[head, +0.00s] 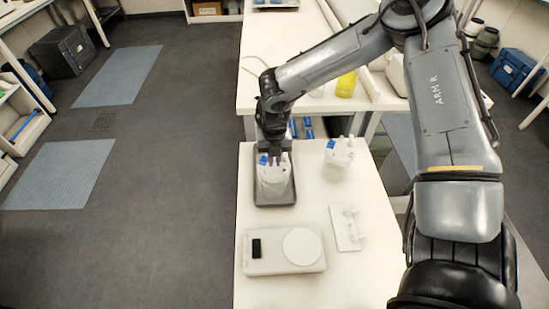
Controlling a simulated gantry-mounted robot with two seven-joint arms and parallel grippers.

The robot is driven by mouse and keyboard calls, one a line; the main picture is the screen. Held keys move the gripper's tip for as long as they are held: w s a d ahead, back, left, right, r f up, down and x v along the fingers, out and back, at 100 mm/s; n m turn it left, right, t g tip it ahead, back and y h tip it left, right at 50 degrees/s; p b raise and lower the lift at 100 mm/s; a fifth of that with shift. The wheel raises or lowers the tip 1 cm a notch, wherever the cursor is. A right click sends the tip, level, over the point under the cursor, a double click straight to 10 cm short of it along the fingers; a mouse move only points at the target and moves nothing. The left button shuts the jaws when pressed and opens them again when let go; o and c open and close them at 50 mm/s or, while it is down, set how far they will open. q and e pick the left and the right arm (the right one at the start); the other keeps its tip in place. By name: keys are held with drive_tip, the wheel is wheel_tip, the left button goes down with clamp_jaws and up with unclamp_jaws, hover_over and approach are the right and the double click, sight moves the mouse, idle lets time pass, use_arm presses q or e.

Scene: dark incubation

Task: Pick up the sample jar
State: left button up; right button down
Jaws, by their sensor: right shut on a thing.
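My right gripper (275,155) reaches down over a dark grey tray (275,203) on the white bench. It is shut on a white jar-like container (273,181), which I take to be the sample jar, with blue and purple parts near its top. The container is upright in or just above the tray; I cannot tell whether it touches the tray floor. The wrist and fingers hide part of its top. A second white container (342,151) with a blue part stands to the right of the tray. My left gripper is not in view.
A white scale (285,262) with a round pan and dark display sits nearer on the bench. A small white plate with pegs (344,229) lies to its right. Blue items (308,127) lie behind the tray. A yellow container (347,84) stands on the farther table.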

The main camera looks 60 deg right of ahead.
drive_tip(key=shift+r, duration=0.15)
idle(0.3)
drive_tip(key=shift+r+p, duration=1.8)
drive_tip(key=shift+r, duration=1.1)
drive_tip(key=shift+r, duration=0.1)
